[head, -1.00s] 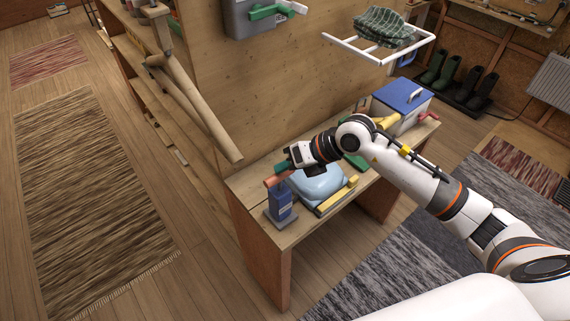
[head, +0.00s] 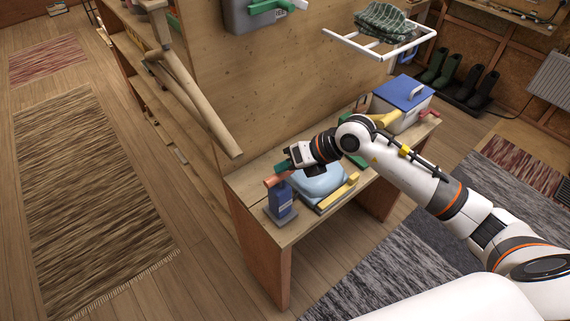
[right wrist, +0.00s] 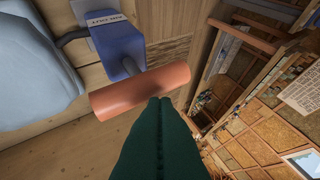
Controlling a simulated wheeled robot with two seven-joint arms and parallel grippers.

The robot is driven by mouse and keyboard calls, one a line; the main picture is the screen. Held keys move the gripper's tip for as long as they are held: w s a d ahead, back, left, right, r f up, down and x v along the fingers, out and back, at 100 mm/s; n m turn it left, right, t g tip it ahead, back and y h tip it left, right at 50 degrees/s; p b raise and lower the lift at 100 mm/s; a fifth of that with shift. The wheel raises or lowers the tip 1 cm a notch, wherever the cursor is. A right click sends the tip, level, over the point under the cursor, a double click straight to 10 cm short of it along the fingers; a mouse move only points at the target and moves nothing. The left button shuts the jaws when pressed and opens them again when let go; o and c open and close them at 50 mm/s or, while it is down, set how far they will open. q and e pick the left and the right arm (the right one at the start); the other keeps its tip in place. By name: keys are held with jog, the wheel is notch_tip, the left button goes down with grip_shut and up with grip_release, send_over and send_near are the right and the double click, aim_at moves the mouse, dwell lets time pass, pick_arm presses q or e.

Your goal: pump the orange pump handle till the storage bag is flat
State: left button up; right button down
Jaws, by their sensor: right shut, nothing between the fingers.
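The orange pump handle (head: 277,180) is a short bar at the top of the blue pump (head: 283,204), which stands at the near left end of the wooden bench. The pale blue storage bag (head: 319,180) lies beside the pump and looks puffed up. My right gripper (head: 283,166) is shut and empty, with its green fingers at the handle. In the right wrist view the green fingers (right wrist: 160,140) reach the orange handle (right wrist: 140,90), overlapping its lower edge; I cannot tell whether they touch it. The blue pump body (right wrist: 120,45) and the bag (right wrist: 35,70) also show there. My left gripper is not in view.
A yellow bar (head: 337,195) lies along the bag's front. A white box with a blue lid (head: 402,95) stands at the bench's far end. A wooden wall panel (head: 270,90) rises behind the bench, with a white rack (head: 380,50) on it.

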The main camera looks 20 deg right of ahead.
aim_at(280, 181)
jog(key=shift+f+b, duration=0.7)
jog(key=shift+f, duration=0.2)
dwell(0.5)
jog(key=shift+s+f+b, duration=0.2)
jog(key=shift+f+b, duration=0.15)
jog(key=shift+f, duration=0.2)
jog(key=shift+s+f+b, duration=0.2)
jog(key=shift+f+b, duration=0.15)
jog(key=shift+f, duration=0.15)
dwell(0.5)
jog(key=shift+r, duration=0.1)
jog(key=shift+w+r+p, duration=0.2)
jog(key=shift+r+p, duration=0.4)
jog(key=shift+r, duration=0.1)
jog(key=shift+w+r+p, duration=0.2)
jog(key=shift+r+p, duration=0.4)
jog(key=shift+r, duration=0.05)
jog(key=shift+r+p, duration=0.8)
jog(key=shift+r, duration=0.65)
notch_tip(280, 181, up, 6)
jog(key=p, duration=0.4)
